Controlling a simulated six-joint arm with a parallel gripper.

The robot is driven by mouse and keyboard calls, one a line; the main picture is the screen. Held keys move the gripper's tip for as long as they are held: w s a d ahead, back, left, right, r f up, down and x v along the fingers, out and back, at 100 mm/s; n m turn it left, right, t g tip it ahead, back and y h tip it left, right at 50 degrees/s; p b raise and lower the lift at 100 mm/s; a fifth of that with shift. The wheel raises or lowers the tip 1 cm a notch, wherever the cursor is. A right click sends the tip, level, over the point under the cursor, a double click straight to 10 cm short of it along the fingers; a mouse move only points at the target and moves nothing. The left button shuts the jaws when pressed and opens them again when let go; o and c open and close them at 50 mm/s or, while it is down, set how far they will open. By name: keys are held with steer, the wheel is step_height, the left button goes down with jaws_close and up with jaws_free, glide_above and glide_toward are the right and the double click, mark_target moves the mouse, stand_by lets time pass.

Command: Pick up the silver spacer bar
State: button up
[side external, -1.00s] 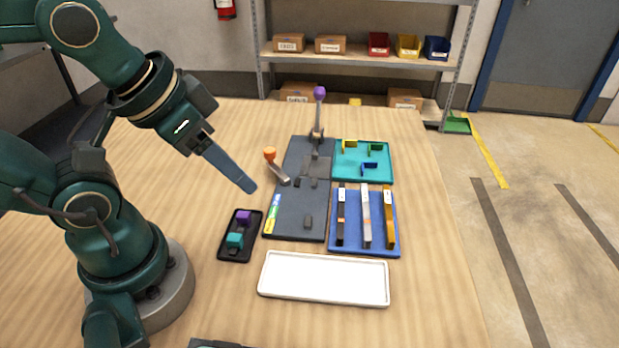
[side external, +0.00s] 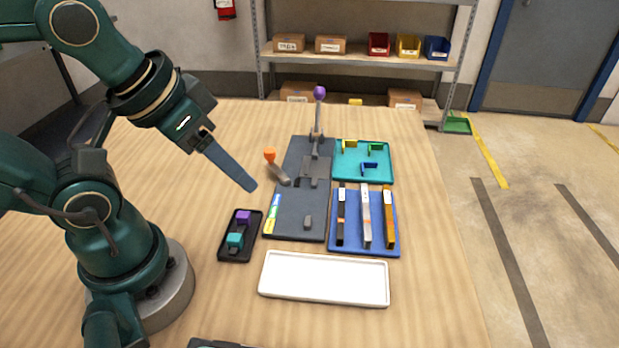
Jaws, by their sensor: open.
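The silver spacer bar (side external: 365,213) lies on the blue tray (side external: 350,249), between a black bar (side external: 341,215) on its left and a gold bar (side external: 389,215) on its right. My gripper (side external: 250,186) is open and empty. It hangs above the table to the left of the dark fixture plate, well apart from the blue tray. From this side its fingers overlap, so the gap between them is hidden.
The dark fixture plate (side external: 290,222) carries an upright purple-knobbed lever (side external: 319,110) and an orange-knobbed lever (side external: 276,167). A teal tray (side external: 378,178) holds small clips. A white tray (side external: 324,278) lies in front, empty. A small black tray (side external: 228,251) holds purple and teal pieces.

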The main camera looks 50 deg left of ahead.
steer(key=w+r+n, duration=0.5)
steer(key=w, duration=0.2)
steer(key=n+g+y, duration=0.1)
steer(key=n+g, duration=0.2)
steer(key=n, duration=0.1)
glide_above(366, 209)
steer(key=s+d+f+x, duration=0.1)
steer(key=s+x, duration=0.1)
steer(key=x, duration=0.6)
steer(key=shift+m+g, duration=0.3)
steer(key=shift+g, duration=0.5)
step_height(366, 209, down, 9)
steer(key=shift+f, duration=0.15)
steer(key=shift+a+f, duration=0.1)
steer(key=shift+f, duration=0.35)
jaws_close()
